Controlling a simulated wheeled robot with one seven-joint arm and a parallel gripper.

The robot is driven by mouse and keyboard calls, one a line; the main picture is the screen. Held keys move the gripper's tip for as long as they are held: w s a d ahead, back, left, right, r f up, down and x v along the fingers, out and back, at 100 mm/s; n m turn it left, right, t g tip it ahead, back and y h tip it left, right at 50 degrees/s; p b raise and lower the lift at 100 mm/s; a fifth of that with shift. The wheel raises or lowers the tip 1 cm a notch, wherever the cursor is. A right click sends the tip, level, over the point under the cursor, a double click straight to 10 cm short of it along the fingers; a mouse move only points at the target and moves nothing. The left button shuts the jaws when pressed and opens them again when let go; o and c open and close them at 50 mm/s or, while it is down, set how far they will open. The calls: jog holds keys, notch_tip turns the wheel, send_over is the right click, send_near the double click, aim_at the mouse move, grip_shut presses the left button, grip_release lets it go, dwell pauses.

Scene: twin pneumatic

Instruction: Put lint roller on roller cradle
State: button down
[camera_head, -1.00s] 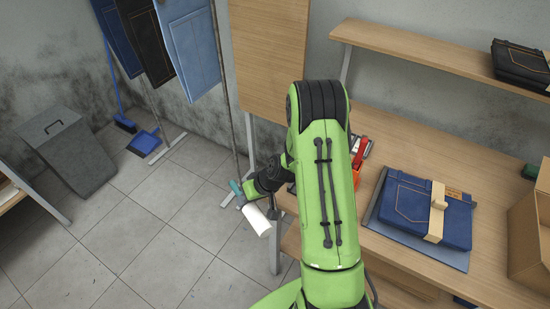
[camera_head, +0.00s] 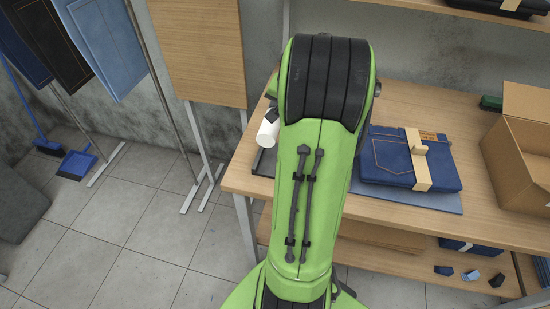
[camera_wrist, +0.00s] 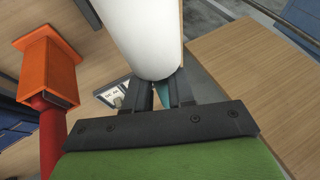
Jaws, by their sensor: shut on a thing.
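The lint roller has a white roll (camera_head: 267,133) and a teal handle (camera_wrist: 165,95). In the wrist view my gripper (camera_wrist: 164,90) is shut on the handle, and the white roll sticks out beyond the fingers. In the head view the roller is above the left end of the workbench, just left of my green arm, which hides the gripper. I cannot make out the roller cradle for certain; a dark grey flat piece (camera_head: 263,161) on the bench below the roller shows only in part.
Folded jeans (camera_head: 405,160) lie on a mat on the workbench (camera_head: 470,212), beside an open cardboard box (camera_head: 522,150). An orange block (camera_wrist: 48,65) on a red post is close to the gripper. A wooden board (camera_head: 197,50) stands left of the bench.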

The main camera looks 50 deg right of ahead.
jog(key=shift+s+d+f, duration=0.15)
jog(key=shift+s+f, duration=0.05)
jog(key=shift+f, duration=0.3)
notch_tip(320, 180, down, 9)
jog(key=b, duration=0.3)
jog(key=shift+f, duration=0.15)
jog(key=c, duration=1)
grip_release()
jog(key=shift+o, duration=0.2)
